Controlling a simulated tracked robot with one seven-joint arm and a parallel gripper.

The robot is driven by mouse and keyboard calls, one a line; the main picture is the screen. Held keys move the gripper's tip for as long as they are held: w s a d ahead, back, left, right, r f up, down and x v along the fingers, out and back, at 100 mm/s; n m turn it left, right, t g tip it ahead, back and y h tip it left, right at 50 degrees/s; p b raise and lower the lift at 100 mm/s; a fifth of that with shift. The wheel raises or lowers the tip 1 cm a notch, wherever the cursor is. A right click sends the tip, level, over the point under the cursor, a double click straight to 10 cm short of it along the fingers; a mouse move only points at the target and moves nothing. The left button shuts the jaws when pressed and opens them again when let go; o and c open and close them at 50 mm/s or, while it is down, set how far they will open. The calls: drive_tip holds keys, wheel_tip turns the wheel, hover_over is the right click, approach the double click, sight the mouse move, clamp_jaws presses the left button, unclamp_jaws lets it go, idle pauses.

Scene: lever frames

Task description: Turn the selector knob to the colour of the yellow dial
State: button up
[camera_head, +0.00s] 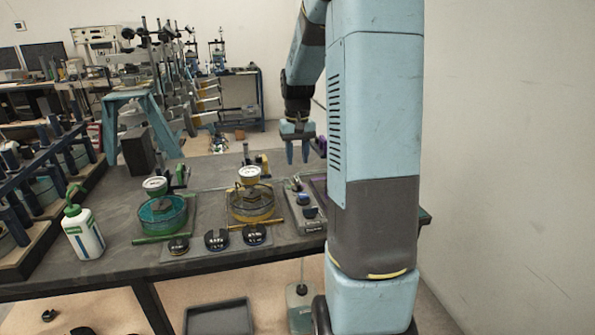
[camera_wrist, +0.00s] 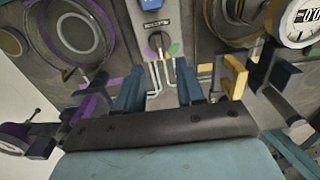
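The selector knob (camera_wrist: 157,41) is a dark round knob on a grey panel, with purple and green patches beside it in the wrist view. The head view shows the knob (camera_head: 303,199) small on the narrow panel (camera_head: 311,228). The yellow dial (camera_head: 249,172) is a white-faced gauge over a yellow-rimmed round dish, left of the panel. A white gauge (camera_wrist: 298,20) shows at the top right of the wrist view. My gripper (camera_head: 298,157) points down above the table, beyond the knob. Its fingers (camera_wrist: 160,76) are apart with nothing between them.
A teal-rimmed dish (camera_head: 162,214) with its own gauge stands left of the yellow one. Several black knobs (camera_head: 216,240) line the table's front edge. A yellow block (camera_wrist: 235,76) stands right of my fingers. A white bottle (camera_head: 83,229) is at far left. My arm hides the table's right side.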

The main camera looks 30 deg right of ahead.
drive_tip(key=shift+r, duration=2.8)
drive_tip(key=s+a+r+n+t, duration=0.25)
drive_tip(key=s+a+r, duration=0.45)
drive_tip(key=s+a, duration=0.5)
drive_tip(key=s+a+t, duration=0.1)
drive_tip(key=s+a, duration=0.2)
drive_tip(key=s, duration=0.3)
drive_tip(key=s+a+t, duration=0.2)
drive_tip(key=s+a, duration=0.1)
drive_tip(key=s, duration=0.4)
drive_tip(key=shift+s+f+n, duration=0.3)
drive_tip(key=shift+f+n, duration=0.05)
